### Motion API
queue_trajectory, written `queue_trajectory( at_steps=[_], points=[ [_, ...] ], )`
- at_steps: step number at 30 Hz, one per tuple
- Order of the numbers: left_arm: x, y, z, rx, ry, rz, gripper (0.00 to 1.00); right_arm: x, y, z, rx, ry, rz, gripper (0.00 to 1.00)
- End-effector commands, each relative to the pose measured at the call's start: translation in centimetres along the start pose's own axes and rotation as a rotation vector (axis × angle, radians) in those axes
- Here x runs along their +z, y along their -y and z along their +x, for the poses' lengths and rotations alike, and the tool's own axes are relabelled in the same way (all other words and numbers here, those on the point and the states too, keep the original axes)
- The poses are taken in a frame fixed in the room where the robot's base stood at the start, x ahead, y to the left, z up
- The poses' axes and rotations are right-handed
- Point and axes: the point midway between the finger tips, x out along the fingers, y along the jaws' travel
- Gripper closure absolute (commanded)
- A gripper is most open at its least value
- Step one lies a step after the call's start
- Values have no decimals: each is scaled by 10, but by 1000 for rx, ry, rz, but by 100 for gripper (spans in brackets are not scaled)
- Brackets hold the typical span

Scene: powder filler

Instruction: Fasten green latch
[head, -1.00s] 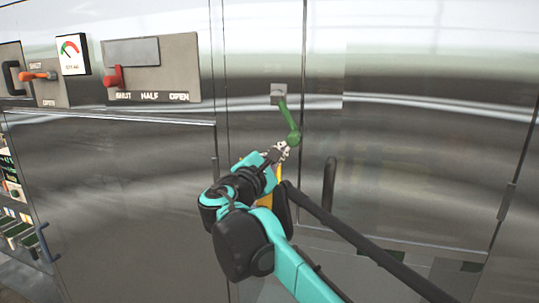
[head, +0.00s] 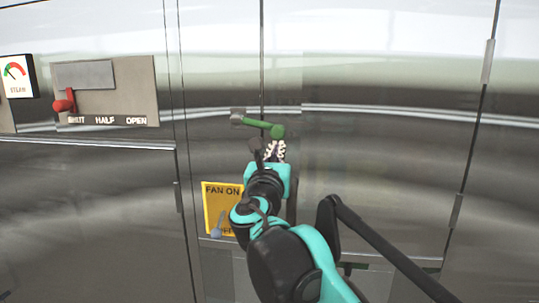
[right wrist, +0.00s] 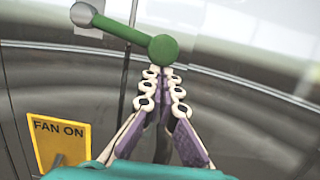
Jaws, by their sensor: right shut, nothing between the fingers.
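The green latch (head: 262,126) is a lever with a round knob end, on a grey pivot mount on the steel door. It points right and slightly down from the pivot. It also shows in the right wrist view (right wrist: 125,31). My right gripper (head: 275,143) is shut and empty, its fingertips just under the knob. In the right wrist view the fingertips (right wrist: 161,72) meet at the knob's lower edge and seem to touch it. My left gripper is not in view.
A yellow FAN ON sign (head: 221,196) with a grey lever is left of my right arm, partly hidden by it. A red lever (head: 65,103) on a SHUT-HALF-OPEN panel (head: 135,80) and a steam gauge (head: 17,77) are at left. The door right of the latch is clear.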

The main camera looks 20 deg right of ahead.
Motion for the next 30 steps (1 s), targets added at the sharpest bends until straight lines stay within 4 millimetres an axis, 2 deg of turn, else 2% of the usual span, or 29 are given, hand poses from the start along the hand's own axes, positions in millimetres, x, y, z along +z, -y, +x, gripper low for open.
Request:
queue_trajectory(
  at_steps=[4, 10, 30],
  points=[
    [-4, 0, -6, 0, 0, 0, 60, 12, 5, 3, 15, 0, -82, 100],
    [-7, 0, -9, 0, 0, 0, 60, 21, 8, 4, 13, 0, -75, 100],
    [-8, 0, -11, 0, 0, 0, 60, 26, 10, 6, 11, 2, -75, 100]
  ],
)
